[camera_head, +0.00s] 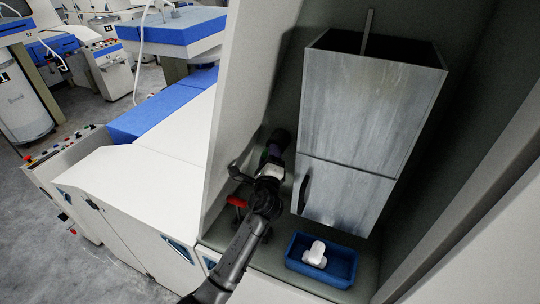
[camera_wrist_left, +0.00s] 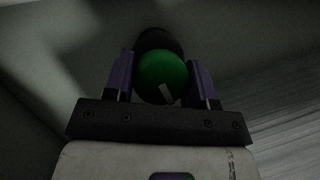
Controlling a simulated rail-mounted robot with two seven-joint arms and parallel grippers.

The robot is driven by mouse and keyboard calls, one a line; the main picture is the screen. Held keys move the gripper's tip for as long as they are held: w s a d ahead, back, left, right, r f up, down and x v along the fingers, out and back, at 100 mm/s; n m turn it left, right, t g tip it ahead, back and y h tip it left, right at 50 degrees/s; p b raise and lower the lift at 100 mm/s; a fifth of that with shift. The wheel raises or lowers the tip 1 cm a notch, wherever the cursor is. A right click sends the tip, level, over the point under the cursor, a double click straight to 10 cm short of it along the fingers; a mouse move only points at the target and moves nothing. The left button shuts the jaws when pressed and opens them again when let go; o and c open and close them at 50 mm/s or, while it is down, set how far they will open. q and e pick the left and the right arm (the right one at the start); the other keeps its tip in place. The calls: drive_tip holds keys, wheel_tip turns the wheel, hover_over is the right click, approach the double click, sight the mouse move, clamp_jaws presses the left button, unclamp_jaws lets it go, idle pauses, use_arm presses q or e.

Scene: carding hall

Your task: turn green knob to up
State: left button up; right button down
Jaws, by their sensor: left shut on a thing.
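The green knob (camera_wrist_left: 161,68) is round, with a pale pointer mark near its lower edge, slanting slightly right of straight down in the left wrist view. A dark round part shows behind it. My left gripper (camera_wrist_left: 160,82) has one purple finger on each side of the knob and is shut on it. In the head view my left gripper (camera_head: 271,160) reaches into the recess beside a grey metal box, and I cannot make out the green of the knob there. My right gripper is not in view.
The tall grey metal box (camera_head: 365,115) stands close to the right of my gripper. A blue tray (camera_head: 347,278) holding a white object (camera_head: 315,253) lies below it. A red part (camera_head: 237,201) sits left of my wrist. Pale panels wall the recess.

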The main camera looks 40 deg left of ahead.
use_arm(q)
drive_tip(key=n+g+p, duration=0.1)
drive_tip(key=n+g, duration=0.1)
drive_tip(key=n, duration=0.3)
drive_tip(key=shift+r+p, duration=0.2)
drive_tip(key=shift+p, duration=0.2)
drive_tip(key=n+g+h+p, duration=0.1)
drive_tip(key=n+p, duration=0.1)
drive_tip(key=n, duration=0.1)
drive_tip(key=n+h+p, duration=0.1)
drive_tip(key=n, duration=0.1)
drive_tip(key=shift+n+g, duration=0.3)
drive_tip(key=shift+n+h+p, duration=0.3)
drive_tip(key=shift+n+h, duration=0.3)
drive_tip(key=shift+n, duration=0.3)
drive_tip(key=shift+n+g+h, duration=0.3)
drive_tip(key=shift+n+h, duration=0.3)
drive_tip(key=shift+n, duration=0.5)
drive_tip(key=o, duration=0.9)
